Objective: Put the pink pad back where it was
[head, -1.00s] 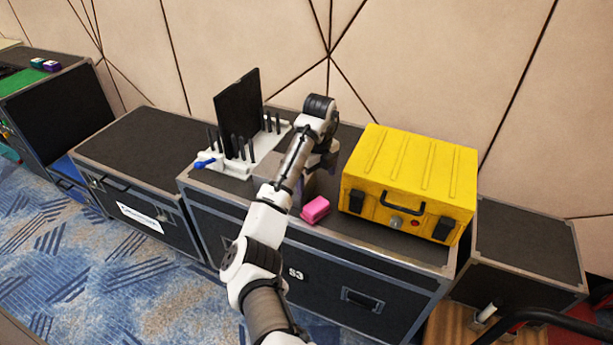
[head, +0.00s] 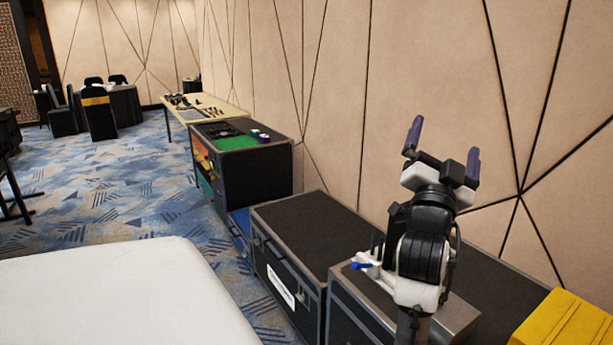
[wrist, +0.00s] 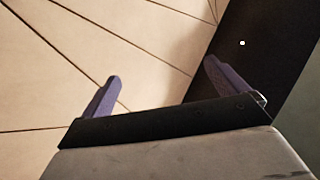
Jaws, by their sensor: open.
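The pink pad is not in either current view. My gripper (head: 443,148) is raised in front of the beige wall, with its two purple fingers spread and pointing up. Nothing is between the fingers. The fingers also show open and empty in the wrist view (wrist: 162,72), against the wall panels. A dark flat panel (wrist: 265,45) fills the right of that view behind one finger. Part of a white rack (head: 366,262) with a blue piece shows left of my arm, on the near black case; my arm hides much of it.
The yellow case (head: 565,325) is cut off at lower right. A lower black case (head: 310,230) has a clear top. Beyond it stands a case with a green top (head: 232,143) and small coloured blocks (head: 260,136). A long table (head: 210,108) holds several items. A white surface (head: 120,300) fills the lower left.

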